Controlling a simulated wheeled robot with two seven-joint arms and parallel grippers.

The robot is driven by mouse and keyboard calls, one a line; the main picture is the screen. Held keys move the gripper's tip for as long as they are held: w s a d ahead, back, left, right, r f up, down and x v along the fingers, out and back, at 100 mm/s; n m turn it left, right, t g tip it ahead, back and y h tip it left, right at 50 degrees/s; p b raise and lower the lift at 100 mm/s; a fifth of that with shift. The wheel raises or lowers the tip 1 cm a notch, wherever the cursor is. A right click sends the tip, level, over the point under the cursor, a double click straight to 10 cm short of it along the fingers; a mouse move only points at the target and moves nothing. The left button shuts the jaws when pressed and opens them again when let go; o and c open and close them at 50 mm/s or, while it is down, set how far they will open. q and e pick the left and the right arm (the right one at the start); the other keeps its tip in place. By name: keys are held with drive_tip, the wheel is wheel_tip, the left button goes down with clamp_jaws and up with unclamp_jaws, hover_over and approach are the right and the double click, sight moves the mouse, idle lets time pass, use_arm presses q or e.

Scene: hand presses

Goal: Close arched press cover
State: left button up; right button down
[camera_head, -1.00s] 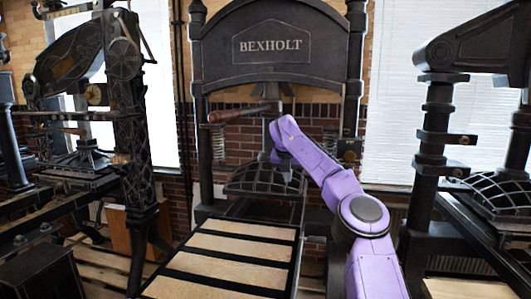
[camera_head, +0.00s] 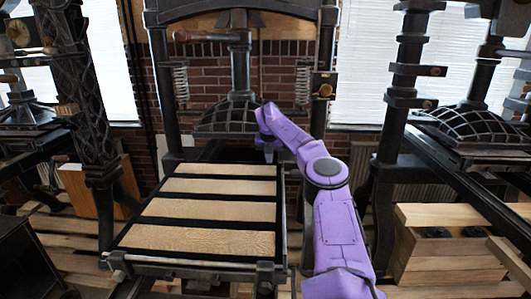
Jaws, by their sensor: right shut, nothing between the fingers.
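The middle black press (camera_head: 330,60) has an arched top beam, cut off by the upper edge of the view. A flat black-framed panel with light wood strips (camera_head: 205,212) lies in front of it, extending toward me. I cannot tell whether this panel is the cover or the bed. My right gripper (camera_head: 268,153) is shut and empty, pointing down near the panel's far right corner, in front of the ribbed black platen (camera_head: 215,120). Whether it touches the panel is unclear. My left gripper is out of view.
A wooden-handled lever (camera_head: 200,36) crosses the press above the platen. Another press (camera_head: 400,90) with a ribbed dome stands at right, and an ornate one (camera_head: 85,100) at left. A wooden box (camera_head: 445,258) stands at lower right. Slatted wood lies on the floor.

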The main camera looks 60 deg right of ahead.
drive_tip(key=shift+s+a+f, duration=0.1)
drive_tip(key=shift+a+f, duration=0.05)
drive_tip(key=shift+f, duration=0.35)
drive_tip(key=shift+s+a+f, duration=0.1)
drive_tip(key=shift+s+f, duration=0.1)
drive_tip(key=shift+f, duration=0.15)
drive_tip(key=r+p, duration=0.2)
drive_tip(key=r, duration=0.1)
drive_tip(key=r+p, duration=0.1)
drive_tip(key=r, duration=0.1)
drive_tip(key=shift+w+d, duration=0.2)
drive_tip(key=shift+w, duration=0.2)
wheel_tip(320, 180, up, 10)
drive_tip(key=p, duration=0.2)
drive_tip(key=shift+s+r, duration=0.2)
drive_tip(key=shift+r, duration=0.05)
drive_tip(key=shift+w, duration=0.1)
